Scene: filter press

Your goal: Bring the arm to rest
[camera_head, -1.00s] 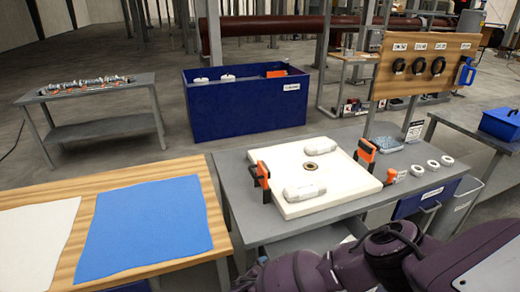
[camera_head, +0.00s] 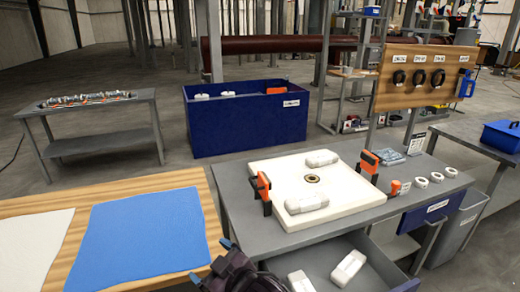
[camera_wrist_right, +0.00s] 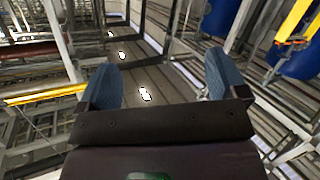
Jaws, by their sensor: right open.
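My right gripper (camera_head: 213,262) shows at the bottom edge of the head view, dark with blue-grey fingertips, in front of the corner between the wooden table and the grey workbench. In the right wrist view the right gripper (camera_wrist_right: 163,82) has its two fingers wide apart with nothing between them. Most of the right arm is outside the head view. My left gripper is not in view.
The grey workbench (camera_head: 237,196) carries a white filter plate (camera_head: 345,189) with orange-black clamps and white packs. Below it, an open grey drawer (camera_head: 320,262) holds two white blocks. The wooden table (camera_head: 165,274) with blue cloth (camera_head: 148,228) is at left, a blue bin (camera_head: 245,125) behind.

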